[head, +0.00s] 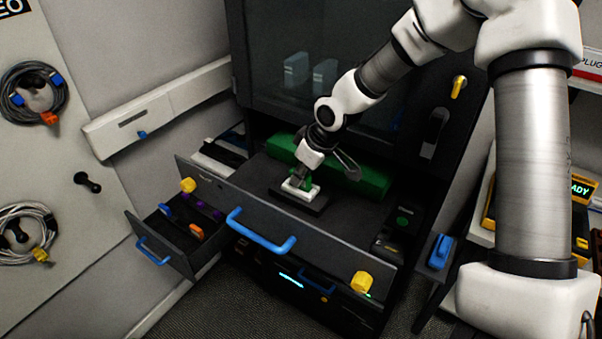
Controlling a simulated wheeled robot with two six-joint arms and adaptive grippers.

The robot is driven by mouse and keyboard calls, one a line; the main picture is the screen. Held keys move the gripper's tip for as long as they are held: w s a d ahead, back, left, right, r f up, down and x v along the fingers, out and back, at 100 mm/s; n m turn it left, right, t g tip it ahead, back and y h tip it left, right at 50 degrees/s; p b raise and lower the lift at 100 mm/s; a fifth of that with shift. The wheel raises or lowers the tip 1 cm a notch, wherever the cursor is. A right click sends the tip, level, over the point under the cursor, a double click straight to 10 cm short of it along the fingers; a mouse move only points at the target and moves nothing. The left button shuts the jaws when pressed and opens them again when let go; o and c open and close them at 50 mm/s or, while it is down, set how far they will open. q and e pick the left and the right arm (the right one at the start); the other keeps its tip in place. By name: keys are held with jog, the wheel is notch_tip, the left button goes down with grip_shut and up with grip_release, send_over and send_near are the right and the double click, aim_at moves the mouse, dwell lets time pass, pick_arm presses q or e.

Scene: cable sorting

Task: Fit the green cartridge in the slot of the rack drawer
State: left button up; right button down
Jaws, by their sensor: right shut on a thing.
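The rack drawer (328,233) is pulled out, with a blue handle on its dark front and a yellow knob near each end. My right gripper (301,180) reaches down into it from above. It is shut on a small green piece, which looks like the green cartridge; the fingers hide most of it. A white block (300,190) on a dark base is directly under the fingertips and seems to be the slot. I cannot tell how deep the green piece sits in it. My left gripper is not in view.
A long green block (352,177) lies behind my right gripper in the drawer. A small side drawer (178,252) with colored pieces stands open at left. Coiled cables (34,92) hang on the left wall. A dark glass cabinet (300,65) stands behind.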

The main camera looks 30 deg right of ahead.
jog(key=c, duration=0.5)
grip_release()
jog(key=shift+c, duration=0.2)
notch_tip(320, 180, up, 7)
jog(key=p, duration=0.6)
jog(key=shift+r, duration=0.1)
dwell(0.5)
